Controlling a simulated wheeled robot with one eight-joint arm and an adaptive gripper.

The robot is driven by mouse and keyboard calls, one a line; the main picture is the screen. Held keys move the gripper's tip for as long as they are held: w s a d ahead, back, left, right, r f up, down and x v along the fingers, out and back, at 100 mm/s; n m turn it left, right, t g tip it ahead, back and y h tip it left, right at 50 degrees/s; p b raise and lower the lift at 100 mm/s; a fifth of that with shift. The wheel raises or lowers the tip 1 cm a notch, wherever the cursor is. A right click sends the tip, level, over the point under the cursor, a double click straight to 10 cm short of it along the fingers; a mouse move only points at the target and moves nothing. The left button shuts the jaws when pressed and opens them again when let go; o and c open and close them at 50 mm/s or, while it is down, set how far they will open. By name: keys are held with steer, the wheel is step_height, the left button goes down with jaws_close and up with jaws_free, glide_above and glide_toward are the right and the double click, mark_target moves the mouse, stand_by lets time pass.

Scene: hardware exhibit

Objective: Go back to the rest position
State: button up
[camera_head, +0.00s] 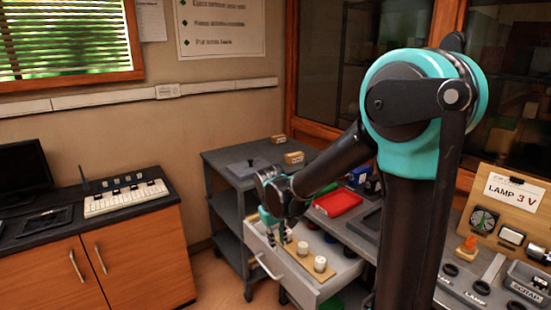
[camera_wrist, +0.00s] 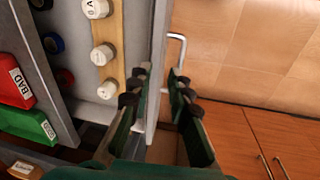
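My gripper (camera_wrist: 161,76) is at the front wall of a pulled-out grey drawer (camera_head: 294,277). In the wrist view its two green fingers with dark pads are apart. The drawer's front wall (camera_wrist: 159,40) shows between them, and I see nothing else held. I cannot tell whether the fingers touch the wall. In the head view my gripper (camera_head: 270,226) is at the drawer's left end, partly hidden by my arm. The drawer's metal handle (camera_wrist: 178,50) is just beyond the right finger.
A wooden strip with white knobs (camera_head: 320,263) lies in the drawer. Red (camera_wrist: 12,85) and green (camera_wrist: 28,122) bins stand beside it. A grey shelf unit (camera_head: 225,205) is behind. A wooden cabinet (camera_head: 140,255) with a keyboard-like device (camera_head: 125,197) stands left. Tiled floor shows between.

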steer(key=s+d+f+m+t, duration=0.1)
steer(key=s+d+m, duration=0.2)
steer(key=s+d, duration=0.3)
steer(key=s+d+f+m+t+y, duration=0.1)
steer(key=s+d+f+m, duration=0.1)
steer(key=s+d, duration=0.5)
steer(key=d+m, duration=0.1)
steer(key=d, duration=0.5)
steer(key=shift+s+t, duration=0.2)
steer(key=shift+t, duration=0.2)
steer(key=shift+f, duration=0.1)
